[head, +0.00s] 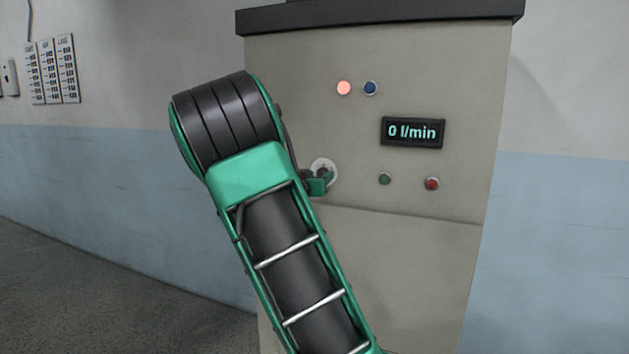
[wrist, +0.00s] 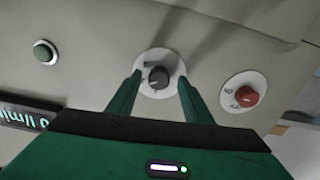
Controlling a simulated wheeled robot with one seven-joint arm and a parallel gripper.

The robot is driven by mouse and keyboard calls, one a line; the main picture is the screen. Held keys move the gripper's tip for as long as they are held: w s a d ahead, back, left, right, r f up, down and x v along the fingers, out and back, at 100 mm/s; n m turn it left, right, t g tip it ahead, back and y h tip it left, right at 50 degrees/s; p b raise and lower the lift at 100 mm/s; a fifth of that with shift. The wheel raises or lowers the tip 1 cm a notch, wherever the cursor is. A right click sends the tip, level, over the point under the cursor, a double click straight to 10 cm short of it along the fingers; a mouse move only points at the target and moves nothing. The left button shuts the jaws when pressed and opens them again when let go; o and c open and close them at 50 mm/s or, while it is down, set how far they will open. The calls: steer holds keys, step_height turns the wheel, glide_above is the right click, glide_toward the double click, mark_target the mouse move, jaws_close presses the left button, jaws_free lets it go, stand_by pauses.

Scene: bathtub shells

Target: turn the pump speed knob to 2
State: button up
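The pump speed knob is probably the dark round knob (wrist: 159,77) on a white round plate in the wrist view. A pale mark shows on its face, but I cannot read its setting. My gripper (wrist: 158,84) is open, with one green finger on each side of the knob. I see gaps between fingers and knob. In the head view the knob's white plate (head: 323,164) is partly covered by my gripper (head: 319,182). The display (head: 412,132) reads 0 l/min.
A red knob (wrist: 247,96) on a white plate sits to the right in the wrist view, close to one finger. A green button (head: 385,179), a red button (head: 432,183), a lit pinkish lamp (head: 344,88) and a blue button (head: 370,88) are on the grey panel (head: 460,80).

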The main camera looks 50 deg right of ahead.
steer(key=v, duration=1)
steer(key=shift+a, duration=0.4)
steer(key=shift+f, duration=0.1)
